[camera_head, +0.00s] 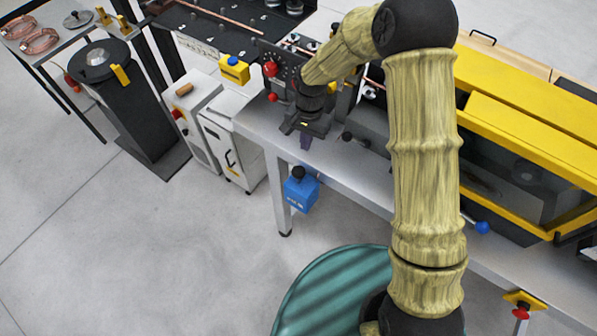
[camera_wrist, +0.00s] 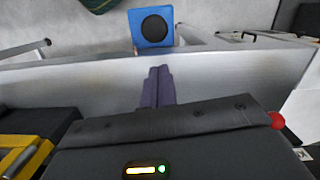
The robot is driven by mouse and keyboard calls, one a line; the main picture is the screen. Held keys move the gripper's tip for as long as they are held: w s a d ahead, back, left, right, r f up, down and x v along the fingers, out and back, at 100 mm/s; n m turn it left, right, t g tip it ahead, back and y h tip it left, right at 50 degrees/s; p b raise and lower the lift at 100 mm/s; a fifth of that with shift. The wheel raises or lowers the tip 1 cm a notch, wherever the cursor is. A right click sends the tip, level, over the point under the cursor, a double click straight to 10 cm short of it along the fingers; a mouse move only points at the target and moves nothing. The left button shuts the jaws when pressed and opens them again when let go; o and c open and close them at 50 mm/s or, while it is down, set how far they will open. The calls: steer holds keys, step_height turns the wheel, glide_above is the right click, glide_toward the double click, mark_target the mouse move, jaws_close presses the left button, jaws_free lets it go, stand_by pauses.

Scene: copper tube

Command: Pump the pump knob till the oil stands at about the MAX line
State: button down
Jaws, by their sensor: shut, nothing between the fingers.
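The blue pump box (camera_head: 300,193) hangs at the front edge of the grey bench. Its round black pump knob (camera_head: 298,172) sits on top. In the wrist view the knob (camera_wrist: 153,25) shows as a black disc on the blue box (camera_wrist: 138,42), beyond my fingertips. My gripper (camera_head: 306,143) is above the bench edge, pointing down, with its dark fingers together and empty. In the wrist view the closed fingers (camera_wrist: 158,72) show apart from the knob. A small yellowish mark is on the box's front; the oil level and MAX line cannot be made out.
The bench front edge (camera_wrist: 225,75) runs between my gripper and the pump. A red knob (camera_head: 270,68) and a yellow box (camera_head: 234,68) are near my wrist. A yellow-framed machine (camera_head: 530,115) stands at right. The floor before the pump is clear.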

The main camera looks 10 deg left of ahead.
step_height(320, 180, up, 11)
steer(key=w+b, duration=0.1)
steer(key=b, duration=0.1)
steer(key=shift+w+f, duration=0.15)
steer(key=shift+f, duration=0.05)
steer(key=shift+d, duration=0.1)
stand_by(0.9)
steer(key=s+d+n+t, duration=0.1)
steer(key=s+d, duration=0.5)
steer(key=d, duration=0.6)
steer(key=s+d+n+t, duration=0.1)
steer(key=s+d+t, duration=0.1)
steer(key=s+d, duration=0.5)
steer(key=d+b, duration=0.1)
steer(key=d, duration=0.4)
steer(key=shift+s+n+t, duration=0.25)
steer(key=shift+n+t, duration=0.15)
